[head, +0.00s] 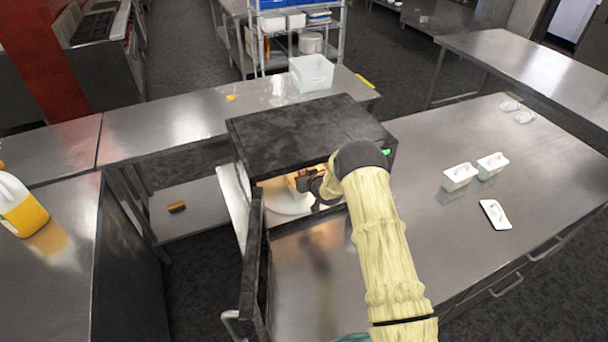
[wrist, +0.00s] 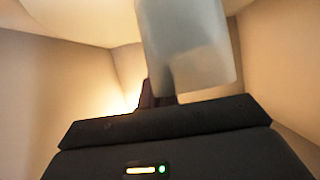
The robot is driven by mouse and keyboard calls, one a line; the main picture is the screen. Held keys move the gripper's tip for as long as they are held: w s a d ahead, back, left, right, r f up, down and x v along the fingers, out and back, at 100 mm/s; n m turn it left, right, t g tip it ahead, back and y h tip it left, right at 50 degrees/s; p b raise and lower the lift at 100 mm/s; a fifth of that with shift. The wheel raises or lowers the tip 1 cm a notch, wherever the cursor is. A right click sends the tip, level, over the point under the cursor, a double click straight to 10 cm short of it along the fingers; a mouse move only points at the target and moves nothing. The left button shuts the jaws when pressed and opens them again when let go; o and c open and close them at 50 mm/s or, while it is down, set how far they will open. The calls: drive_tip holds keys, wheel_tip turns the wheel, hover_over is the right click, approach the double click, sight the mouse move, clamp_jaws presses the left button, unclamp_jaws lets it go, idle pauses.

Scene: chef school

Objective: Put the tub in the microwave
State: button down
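The microwave (head: 300,125) is a dark box on the steel counter. Its door (head: 254,270) stands open toward the front left. My gripper (head: 306,185) is inside the lit cavity, above the pale turntable (head: 284,206). In the wrist view a whitish, translucent tub (wrist: 188,45) sits at my gripper (wrist: 160,94), which appears shut on it. The tub is held inside the warm-lit cavity, tilted in the picture. Its far end is cut off by the frame, and one finger is mostly hidden. Whether the tub touches the turntable cannot be told.
Two white lidded containers (head: 459,177) (head: 492,165) and a white lid (head: 495,214) lie on the counter to the right. A clear bin (head: 311,73) stands behind the microwave. A juice jug (head: 20,208) is at far left. The cavity walls are close around my gripper.

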drive_tip(key=shift+f, duration=0.5)
drive_tip(key=shift+f, duration=0.15)
drive_tip(key=c, duration=1.7)
unclamp_jaws()
